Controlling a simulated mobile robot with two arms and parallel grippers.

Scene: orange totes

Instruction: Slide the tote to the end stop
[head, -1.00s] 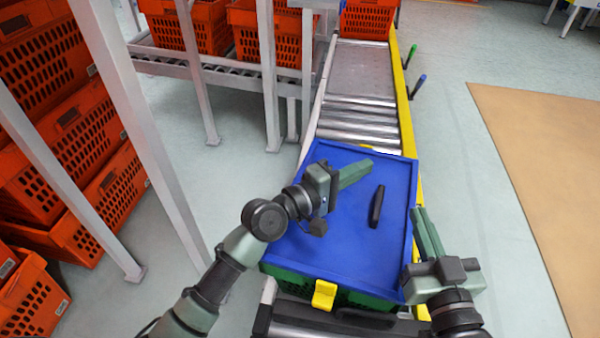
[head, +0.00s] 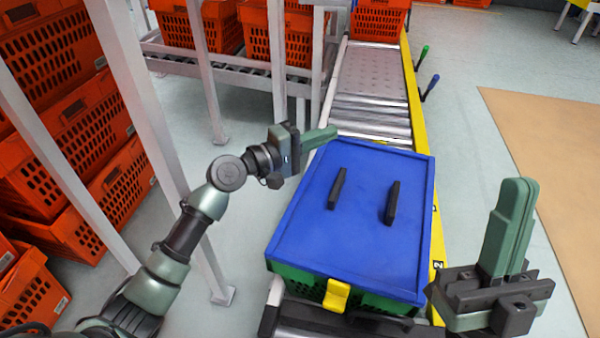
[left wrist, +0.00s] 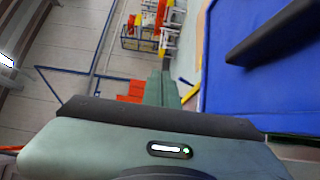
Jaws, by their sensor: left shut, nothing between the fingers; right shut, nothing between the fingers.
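The tote (head: 318,287) is green with a blue lid (head: 360,225) and two black handles (head: 337,189) on top. It sits on the near part of the roller conveyor (head: 372,110), with a yellow clip (head: 336,295) on its near side. My left gripper (head: 322,138) is shut and empty, by the lid's far left corner. The left wrist view shows its closed fingers (left wrist: 161,90) beside the blue lid (left wrist: 225,85). My right gripper (head: 518,205) is shut and empty, pointing up, to the right of the tote and apart from it. I cannot make out the end stop.
Beyond the tote, rollers lead to an orange crate (head: 379,22) at the far end. A yellow rail (head: 413,95) with a green-tipped and a blue-tipped lever runs along the right. White posts (head: 128,110) and stacked orange totes (head: 50,65) stand left.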

